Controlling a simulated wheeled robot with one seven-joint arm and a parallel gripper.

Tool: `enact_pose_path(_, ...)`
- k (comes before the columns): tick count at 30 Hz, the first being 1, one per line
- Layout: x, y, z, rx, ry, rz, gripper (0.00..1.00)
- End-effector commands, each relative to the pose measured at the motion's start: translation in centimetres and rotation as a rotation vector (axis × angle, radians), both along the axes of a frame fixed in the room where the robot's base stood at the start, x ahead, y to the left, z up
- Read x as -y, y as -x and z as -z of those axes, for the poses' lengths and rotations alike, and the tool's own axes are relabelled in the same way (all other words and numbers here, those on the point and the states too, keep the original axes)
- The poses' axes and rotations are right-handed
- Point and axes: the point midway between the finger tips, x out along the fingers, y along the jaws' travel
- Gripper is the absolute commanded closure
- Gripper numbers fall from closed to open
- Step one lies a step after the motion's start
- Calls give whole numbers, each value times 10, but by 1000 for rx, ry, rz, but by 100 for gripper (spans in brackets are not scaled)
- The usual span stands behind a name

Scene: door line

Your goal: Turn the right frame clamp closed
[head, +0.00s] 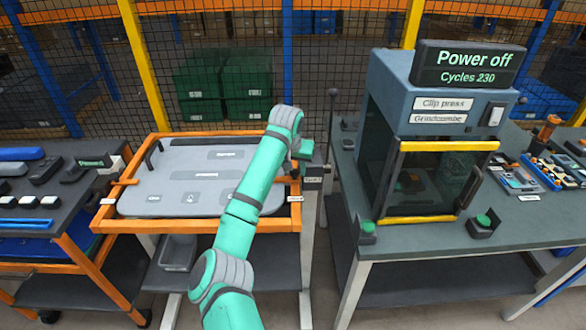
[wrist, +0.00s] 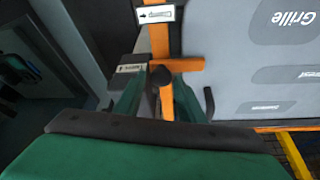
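Contact is hard to tell. The left frame clamp (head: 125,182) shows on the frame's opposite side.
The orange frame (head: 103,212) surrounds the panel. A press (head: 390,90) reading "Power off" stands on the right bench (head: 440,240). A dark table (head: 60,220) with parts stands at left. A mesh fence and green crates (head: 222,85) are behind. Narrow gaps separate the benches.

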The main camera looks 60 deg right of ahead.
Motion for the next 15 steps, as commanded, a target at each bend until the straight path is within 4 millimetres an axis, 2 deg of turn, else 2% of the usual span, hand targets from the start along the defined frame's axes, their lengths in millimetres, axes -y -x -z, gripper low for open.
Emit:
enact_pose_path(10, -2, -1, 0, -1, -3, -1, 54)
enact_pose_path(15, -9, -2, -14, 1, -1, -5, 54)
